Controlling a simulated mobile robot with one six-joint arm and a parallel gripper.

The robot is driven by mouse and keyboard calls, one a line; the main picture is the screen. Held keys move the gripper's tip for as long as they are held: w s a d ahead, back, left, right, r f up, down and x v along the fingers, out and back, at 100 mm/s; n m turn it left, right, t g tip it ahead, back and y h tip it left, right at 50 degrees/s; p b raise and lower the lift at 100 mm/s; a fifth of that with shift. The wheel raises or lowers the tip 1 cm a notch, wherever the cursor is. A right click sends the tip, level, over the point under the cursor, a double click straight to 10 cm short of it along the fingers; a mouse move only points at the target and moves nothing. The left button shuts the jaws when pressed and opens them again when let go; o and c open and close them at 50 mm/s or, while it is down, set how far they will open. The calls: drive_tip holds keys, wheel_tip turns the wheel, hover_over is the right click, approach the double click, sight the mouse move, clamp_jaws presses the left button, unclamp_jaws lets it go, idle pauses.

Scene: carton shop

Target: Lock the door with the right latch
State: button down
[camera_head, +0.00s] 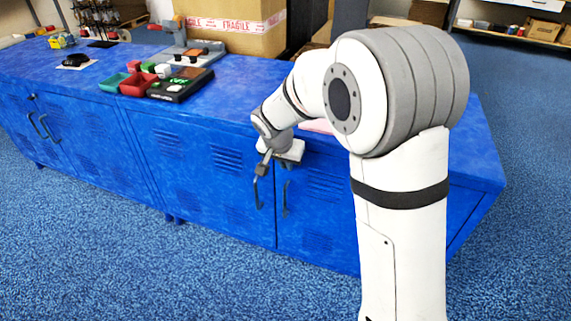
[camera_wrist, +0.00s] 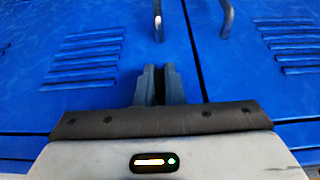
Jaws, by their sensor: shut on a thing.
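The blue cabinet doors fill the wrist view, with a left door (camera_wrist: 90,50) and a right door (camera_wrist: 265,60) meeting at a dark vertical seam. My gripper (camera_wrist: 159,72) is just left of this seam, near the doors' upper edge. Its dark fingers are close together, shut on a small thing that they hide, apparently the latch. In the head view my gripper (camera_head: 264,165) points down at the front of the right-hand cabinet. The left door handle (camera_head: 257,192) and right door handle (camera_head: 286,198) hang below it. The latch's shape and position cannot be made out.
The blue cabinet top (camera_head: 250,75) carries red and green bins (camera_head: 130,83), a black tray (camera_head: 182,84) and a grey device (camera_head: 178,35). A large carton (camera_head: 235,25) stands behind. The blue carpet (camera_head: 120,255) in front is clear.

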drive_tip(key=shift+w+r, duration=0.15)
drive_tip(key=shift+r, duration=0.15)
drive_tip(key=c, duration=1.8)
unclamp_jaws()
drive_tip(key=shift+o, duration=1.3)
drive_tip(key=shift+f, duration=0.15)
drive_tip(key=p+v, duration=0.2)
drive_tip(key=v, duration=0.6)
drive_tip(key=shift+f, duration=0.1)
drive_tip(key=s+d+r+n+p, duration=0.1)
drive_tip(key=s+d+r+p, duration=0.4)
drive_tip(key=s+r+p, duration=0.3)
drive_tip(key=s+d+r+n+g+y+p, duration=0.1)
drive_tip(key=s+d+r+p, duration=0.5)
drive_tip(key=r+p, duration=0.5)
drive_tip(key=s+d+r+n+p, duration=0.2)
drive_tip(key=s+d+r+p, duration=0.3)
drive_tip(key=s+r+p, duration=0.4)
wheel_tip(320, 180, up, 3)
drive_tip(key=shift+s+d+r+g+y, duration=0.1)
drive_tip(key=shift+s+d+g+y, duration=0.25)
drive_tip(key=shift+s, duration=0.55)
